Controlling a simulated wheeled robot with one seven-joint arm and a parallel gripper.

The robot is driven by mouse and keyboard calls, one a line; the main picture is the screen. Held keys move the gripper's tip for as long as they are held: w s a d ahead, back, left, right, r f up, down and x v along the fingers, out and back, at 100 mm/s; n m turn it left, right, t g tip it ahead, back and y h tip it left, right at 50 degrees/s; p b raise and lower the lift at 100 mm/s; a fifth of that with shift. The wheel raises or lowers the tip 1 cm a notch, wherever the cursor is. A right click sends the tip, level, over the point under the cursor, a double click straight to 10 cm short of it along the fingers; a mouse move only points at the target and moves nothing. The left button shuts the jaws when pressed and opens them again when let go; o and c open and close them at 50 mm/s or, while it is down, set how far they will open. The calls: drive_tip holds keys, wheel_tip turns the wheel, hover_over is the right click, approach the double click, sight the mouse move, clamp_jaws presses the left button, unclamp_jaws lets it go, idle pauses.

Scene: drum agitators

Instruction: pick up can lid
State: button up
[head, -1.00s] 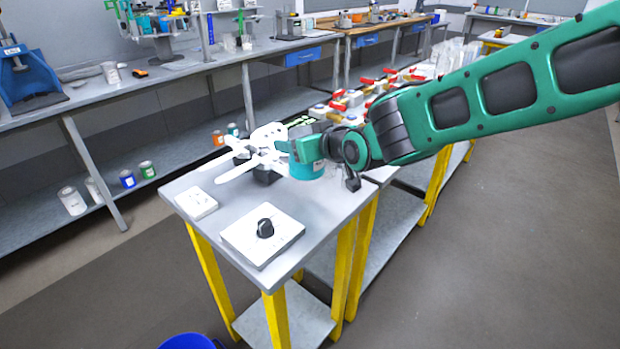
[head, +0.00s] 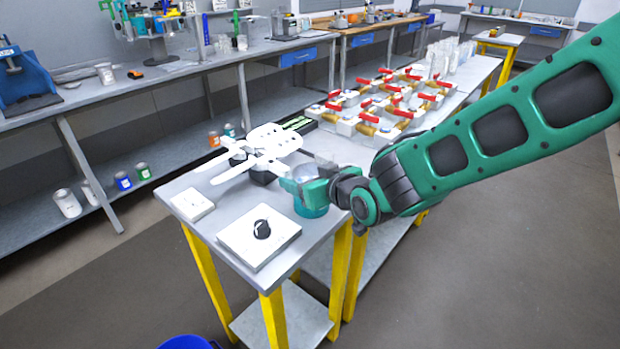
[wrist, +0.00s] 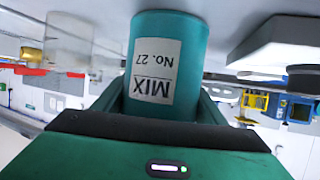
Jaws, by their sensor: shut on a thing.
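My gripper (head: 306,190) is shut on a teal can (head: 313,207), near the right edge of the grey table (head: 230,192). In the wrist view, the can (wrist: 168,65) sits between the fingers, its white "MIX No. 27" label upside down in the picture. The can looks upright. I cannot tell whether its base touches the table. A pale round top (head: 304,171) shows above the gripper in the head view. I cannot make out a separate can lid, or whether one is on the can.
The white agitator (head: 268,142) with flat arms stands just left of and behind the can. A white box with a black knob (head: 262,248) and a small white plate (head: 192,204) lie in front. Valves with red handles (head: 390,100) crowd the bench behind.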

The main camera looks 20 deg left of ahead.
drive_tip(key=o, duration=1.5)
drive_tip(key=v, duration=1.2)
drive_tip(key=shift+d, duration=0.1)
